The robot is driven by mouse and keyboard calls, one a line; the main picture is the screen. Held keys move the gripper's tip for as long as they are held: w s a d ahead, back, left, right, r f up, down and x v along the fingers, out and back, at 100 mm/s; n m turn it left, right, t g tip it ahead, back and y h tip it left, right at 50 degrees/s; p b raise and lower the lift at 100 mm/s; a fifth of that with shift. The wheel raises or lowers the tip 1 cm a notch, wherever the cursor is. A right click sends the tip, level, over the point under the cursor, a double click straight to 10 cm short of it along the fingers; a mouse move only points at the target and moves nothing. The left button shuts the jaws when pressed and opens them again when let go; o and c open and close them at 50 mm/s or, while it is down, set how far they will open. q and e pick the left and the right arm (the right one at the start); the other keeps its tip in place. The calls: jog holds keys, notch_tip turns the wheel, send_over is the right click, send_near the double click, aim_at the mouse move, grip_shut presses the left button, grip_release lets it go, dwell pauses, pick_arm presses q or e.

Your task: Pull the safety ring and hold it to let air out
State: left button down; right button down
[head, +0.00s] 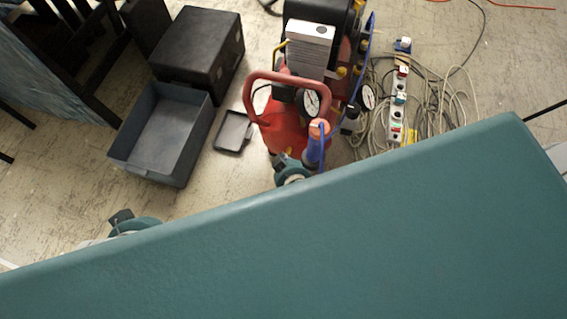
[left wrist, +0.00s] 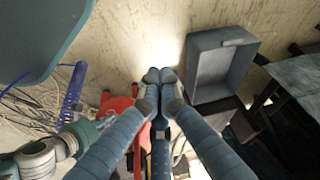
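The red air compressor (head: 285,132) stands on the floor with a red handle (head: 285,77) and two pressure gauges. A coiled blue hose (head: 313,150) hangs at its near side. I cannot make out the safety ring. My right gripper (head: 287,163) is at the compressor's near side, beside the blue coil; its fingertips are too small and hidden to read. In the left wrist view my left gripper (left wrist: 159,76) has its two blue segmented fingers meeting at the tips, with nothing seen between the tips. The red compressor (left wrist: 119,104) shows behind the fingers, partly hidden.
A grey open bin (head: 118,150), a black case (head: 190,68) and a small black tray (head: 232,132) lie left of the compressor. A power strip (head: 397,112) and tangled cables (head: 435,112) lie right. A large teal surface hides the near floor.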

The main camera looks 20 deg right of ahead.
pick_arm(q)
jog(key=shift+w+d+r+t, duration=0.1)
jog(key=shift+w+d+t, duration=0.1)
jog(key=shift+w, duration=0.3)
jog(key=shift+w+d+t, duration=0.1)
jog(key=shift+w+t, duration=0.1)
jog(key=shift+w, duration=0.25)
pick_arm(e)
jog(key=shift+s+f, duration=0.1)
jog(key=shift+s, duration=0.35)
